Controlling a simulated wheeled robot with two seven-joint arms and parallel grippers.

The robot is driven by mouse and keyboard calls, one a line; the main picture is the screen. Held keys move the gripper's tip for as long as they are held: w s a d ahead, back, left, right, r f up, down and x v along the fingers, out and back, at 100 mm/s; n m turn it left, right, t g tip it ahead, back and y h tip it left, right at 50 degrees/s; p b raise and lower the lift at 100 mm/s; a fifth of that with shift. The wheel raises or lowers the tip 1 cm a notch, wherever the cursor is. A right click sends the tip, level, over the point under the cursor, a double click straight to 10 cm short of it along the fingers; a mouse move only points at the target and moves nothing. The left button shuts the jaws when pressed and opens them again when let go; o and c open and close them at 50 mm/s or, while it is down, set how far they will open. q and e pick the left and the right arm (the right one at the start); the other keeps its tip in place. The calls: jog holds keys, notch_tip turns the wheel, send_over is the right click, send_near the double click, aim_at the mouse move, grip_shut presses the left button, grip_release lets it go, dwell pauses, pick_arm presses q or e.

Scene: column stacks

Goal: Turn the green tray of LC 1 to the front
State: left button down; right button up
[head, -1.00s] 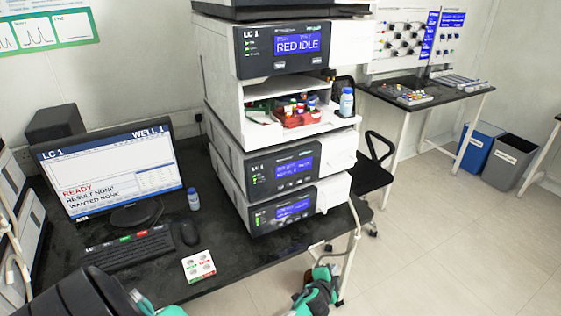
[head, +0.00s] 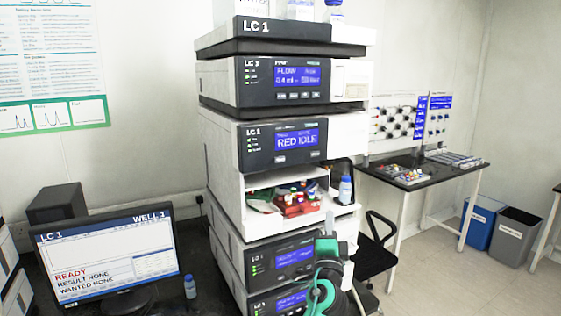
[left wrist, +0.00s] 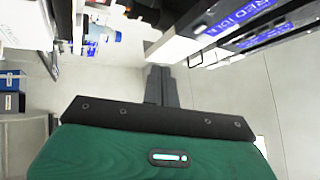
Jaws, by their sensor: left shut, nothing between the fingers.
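The LC 1 stack (head: 284,140) stands on the dark bench; the screen of its open module reads RED IDLE. In that module's bay a red tray (head: 300,207) with several vials faces the front. Part of a green tray (head: 263,198) shows behind it to the left; the rest is hidden. My left gripper (head: 329,228) is shut and empty, pointing up, in front of the lower modules and below the bay's right side. Its closed fingers show in the left wrist view (left wrist: 161,72), touching nothing. My right gripper is not in view.
The monitor (head: 108,262) reads READY, RESULT NONE, WANTED NONE. A small bottle (head: 190,287) stands beside it. A chair (head: 378,245) is behind right.

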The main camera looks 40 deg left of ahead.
pick_arm(q)
jog(key=s+a+r+n+y, duration=0.1)
jog(key=s+r+y, duration=0.2)
jog(key=r, duration=0.3)
jog(key=s+a+r+n+g+y, duration=0.1)
jog(key=s+r+y, duration=0.2)
jog(key=r, duration=0.4)
jog(key=shift+s+a+n+p, duration=0.3)
jog(key=shift+s+a+n, duration=0.1)
jog(key=shift+s, duration=0.4)
jog(key=shift+r, duration=0.1)
